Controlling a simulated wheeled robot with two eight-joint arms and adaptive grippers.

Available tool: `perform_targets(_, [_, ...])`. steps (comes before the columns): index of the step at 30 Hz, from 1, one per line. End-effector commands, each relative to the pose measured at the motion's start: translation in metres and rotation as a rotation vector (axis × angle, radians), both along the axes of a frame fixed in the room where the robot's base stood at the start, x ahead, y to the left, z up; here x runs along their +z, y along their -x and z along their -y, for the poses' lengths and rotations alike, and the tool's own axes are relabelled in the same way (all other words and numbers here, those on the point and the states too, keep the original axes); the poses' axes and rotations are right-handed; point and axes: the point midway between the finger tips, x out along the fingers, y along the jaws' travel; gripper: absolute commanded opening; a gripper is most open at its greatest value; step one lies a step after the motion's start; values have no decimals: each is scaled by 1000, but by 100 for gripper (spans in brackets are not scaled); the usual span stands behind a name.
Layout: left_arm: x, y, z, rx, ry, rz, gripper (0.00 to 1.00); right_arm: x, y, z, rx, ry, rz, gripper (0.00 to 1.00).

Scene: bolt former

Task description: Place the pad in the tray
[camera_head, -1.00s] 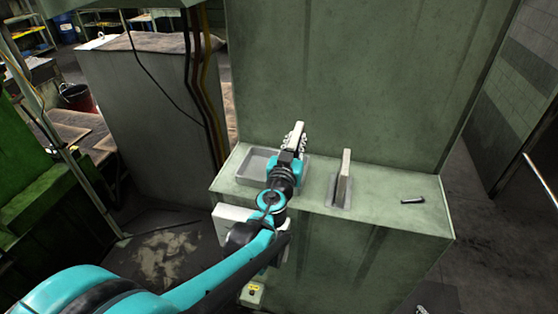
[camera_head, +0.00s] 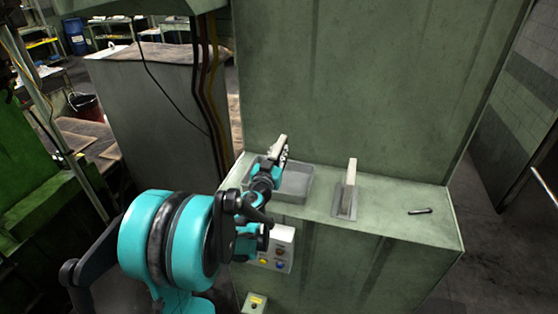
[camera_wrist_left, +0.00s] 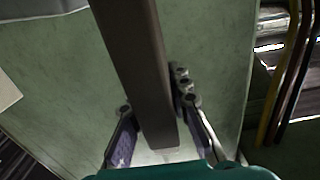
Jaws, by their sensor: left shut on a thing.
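My left gripper (camera_head: 279,158) is shut on the pad (camera_head: 280,142), a light, narrow bar in the head view. In the left wrist view the pad (camera_wrist_left: 140,65) is a dark grey bar between the fingers of the gripper (camera_wrist_left: 155,110). The tray (camera_head: 307,187) is a shallow grey rectangular dish on the green machine ledge. The gripper and pad are at its left end, overlapping it in the picture; I cannot tell how high above it they are. My arm hides the tray's front left part. My right gripper is out of view.
A light upright bar (camera_head: 351,172) stands on a grey plate (camera_head: 345,206) right of the tray. A dark bolt (camera_head: 419,211) lies farther right on the ledge (camera_head: 388,215). A tall green panel (camera_head: 350,80) rises behind. A button box (camera_head: 282,246) is on the ledge's front.

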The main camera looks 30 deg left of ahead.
Motion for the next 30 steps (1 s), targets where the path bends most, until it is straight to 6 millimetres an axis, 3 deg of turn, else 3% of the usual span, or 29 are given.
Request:
perform_targets(5, [-26,0,0,0,0,0,0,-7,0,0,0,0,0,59])
perform_targets(18, [-33,0,1,-1,0,0,0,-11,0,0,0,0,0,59])
perform_targets(19, [-32,0,1,0,0,0,26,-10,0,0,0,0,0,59])
perform_targets(21, [-31,0,1,0,0,0,39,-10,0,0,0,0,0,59])
perform_targets(30, [-30,0,1,0,0,0,39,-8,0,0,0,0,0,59])
